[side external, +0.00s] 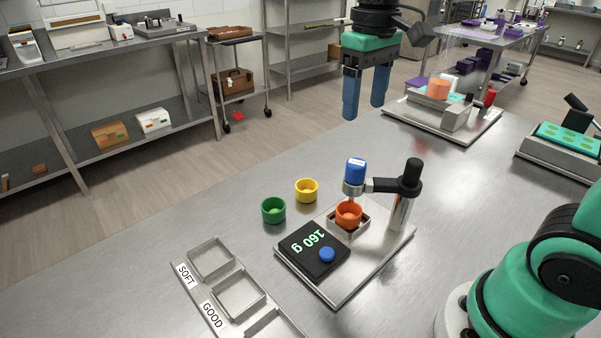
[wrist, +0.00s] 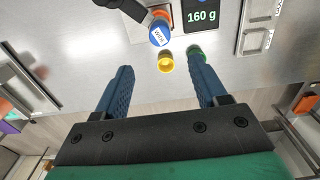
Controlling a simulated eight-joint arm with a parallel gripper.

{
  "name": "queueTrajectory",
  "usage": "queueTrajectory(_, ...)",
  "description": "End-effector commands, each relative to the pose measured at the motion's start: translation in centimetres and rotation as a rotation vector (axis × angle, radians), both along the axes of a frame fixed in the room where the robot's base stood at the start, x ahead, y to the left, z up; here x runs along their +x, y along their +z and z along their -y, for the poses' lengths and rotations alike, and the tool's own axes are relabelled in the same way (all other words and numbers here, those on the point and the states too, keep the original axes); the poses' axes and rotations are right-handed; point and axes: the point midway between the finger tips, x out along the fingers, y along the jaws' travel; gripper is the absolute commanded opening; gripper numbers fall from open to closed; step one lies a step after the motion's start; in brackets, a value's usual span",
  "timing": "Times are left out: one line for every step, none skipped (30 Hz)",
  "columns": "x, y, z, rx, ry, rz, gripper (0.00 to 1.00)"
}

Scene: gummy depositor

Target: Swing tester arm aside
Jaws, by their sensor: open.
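The tester arm (side external: 382,185) is a short black arm on a post with a black cap (side external: 412,172). It carries a blue tester head (side external: 356,171) over an orange cup (side external: 348,215) in a square holder on the steel base plate (side external: 372,255). The blue head also shows in the wrist view (wrist: 160,33) at the top. My gripper (side external: 365,105) is open and empty, high above the table's far edge and apart from the tester. Its two blue fingers show in the wrist view (wrist: 163,85), with nothing between them but a yellow cup beyond.
A black display (side external: 312,246) reads 160 g, with a blue button (side external: 327,255). A green cup (side external: 273,210) and a yellow cup (side external: 306,190) stand left of the tester. A tray (side external: 214,290) labelled SOFT and GOOD lies front left. Another machine (side external: 475,125) stands behind.

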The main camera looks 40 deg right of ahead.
Motion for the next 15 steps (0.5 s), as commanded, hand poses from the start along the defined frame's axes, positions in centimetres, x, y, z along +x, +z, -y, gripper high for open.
queueTrajectory(-0.4, 0.5, 0.6, 0.000, -0.095, 0.000, 0.65)
queueTrajectory(-0.8, 0.4, 1.1, 0.000, -0.198, 0.000, 0.65)
queueTrajectory(-1.3, 0.3, 1.7, 0.000, -0.329, 0.000, 0.65)
queueTrajectory(-1.7, 0.4, 2.1, 0.000, -0.429, 0.000, 0.65)
queueTrajectory(-2.1, 0.4, 2.6, 0.000, -0.530, 0.000, 0.65)
queueTrajectory(-2.7, 0.4, 3.1, 0.000, -0.667, 0.000, 0.65)
queueTrajectory(-3.1, 0.4, 3.5, 0.000, -0.769, 0.000, 0.65)
queueTrajectory(-3.6, 0.4, 3.9, 0.000, -0.874, 0.000, 0.65)
queueTrajectory(-4.1, 0.4, 4.4, 0.000, -1.014, 0.000, 0.65)
queueTrajectory(-4.6, 0.3, 4.7, 0.000, -1.117, 0.000, 0.65)
queueTrajectory(-5.0, 0.3, 5.1, 0.000, -1.219, 0.000, 0.65)
queueTrajectory(-5.6, 0.3, 5.5, 0.000, -1.351, 0.000, 0.65)
queueTrajectory(-6.0, 0.2, 5.8, 0.000, -1.444, 0.000, 0.65)
queueTrajectory(-6.4, 0.2, 6.0, 0.000, -1.532, 0.000, 0.65)
queueTrajectory(-6.8, 0.2, 6.3, 0.000, -1.641, 0.000, 0.65)
